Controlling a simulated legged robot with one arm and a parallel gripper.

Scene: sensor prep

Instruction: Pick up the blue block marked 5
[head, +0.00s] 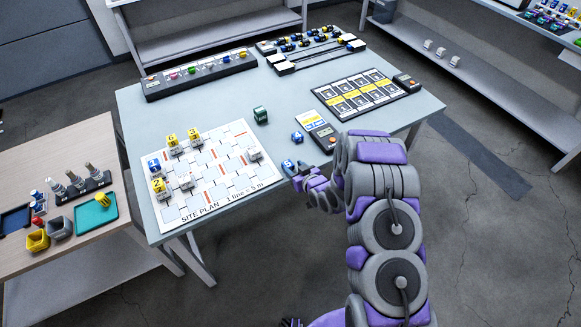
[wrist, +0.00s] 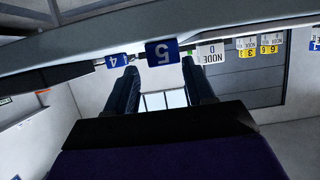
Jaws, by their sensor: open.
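The blue block marked 5 (wrist: 162,52) shows upside down in the wrist view, ahead of and between the fingertips of my gripper (wrist: 160,80). The fingers are apart with nothing between them. In the head view, a blue block (head: 288,165) sits at the table's front edge beside my gripper (head: 299,180), and it appears to be the 5. I cannot tell whether a finger touches it. A smaller-looking blue block marked 4 (wrist: 117,60) is to its left in the wrist view. A second blue block (head: 297,137) stands farther back in the head view.
The site plan board (head: 223,190) lies left, with yellow, blue and white blocks on it. A yellow-and-white device (head: 318,130) and a card panel (head: 366,94) lie right and back.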

